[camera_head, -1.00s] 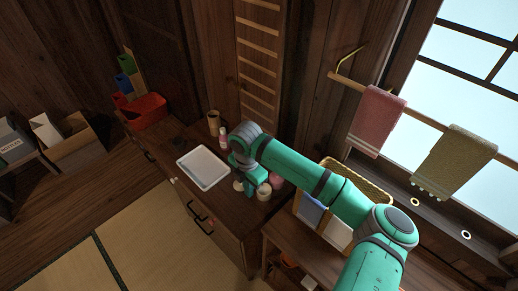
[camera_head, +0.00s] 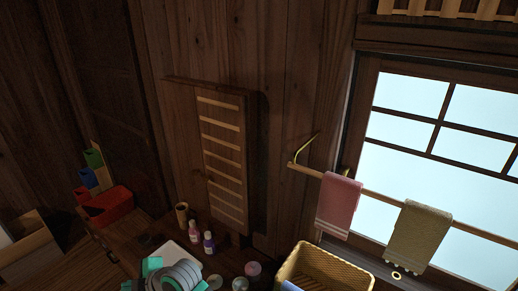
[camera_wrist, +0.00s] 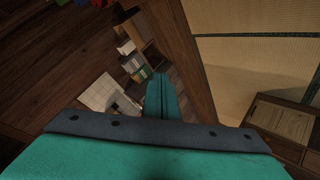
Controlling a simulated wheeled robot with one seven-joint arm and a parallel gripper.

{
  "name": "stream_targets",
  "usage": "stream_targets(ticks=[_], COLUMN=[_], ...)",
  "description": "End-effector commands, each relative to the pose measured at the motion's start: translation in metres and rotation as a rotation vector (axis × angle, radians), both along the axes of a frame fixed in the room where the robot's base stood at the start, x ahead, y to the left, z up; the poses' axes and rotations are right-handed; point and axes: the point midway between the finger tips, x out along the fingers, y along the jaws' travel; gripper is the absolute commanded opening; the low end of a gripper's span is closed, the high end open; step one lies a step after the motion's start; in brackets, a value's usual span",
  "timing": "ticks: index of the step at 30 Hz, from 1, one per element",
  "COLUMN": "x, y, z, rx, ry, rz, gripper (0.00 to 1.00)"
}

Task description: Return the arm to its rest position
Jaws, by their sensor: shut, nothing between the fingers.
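My arm (camera_head: 178,275) shows only as a teal and grey part at the bottom of the head view, over the cabinet top by the white tray (camera_head: 185,256). My gripper (camera_wrist: 161,80) is in the wrist view, its teal fingers together and empty, pointing away from the camera over the room. It touches nothing that I can see. In the head view the gripper itself cannot be made out.
Two small bottles (camera_head: 208,242), a brown cup (camera_head: 181,213) and a red bin (camera_head: 108,206) stand near the arm. A yellow basket (camera_head: 325,268) is to the right. A pink towel (camera_head: 339,205) and an olive towel (camera_head: 418,237) hang by the window. Tatami (camera_wrist: 255,65) looks clear.

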Motion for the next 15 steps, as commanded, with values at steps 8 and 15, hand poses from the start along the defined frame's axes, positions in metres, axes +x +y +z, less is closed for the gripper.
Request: stream_targets(ticks=[8,15], x=[-0.006,-0.008], y=[0.023,0.005], z=[0.032,0.039], rx=[0.347,0.594], ry=[0.107,0.209], rz=[-0.238,-0.468], gripper=[0.0,0.0])
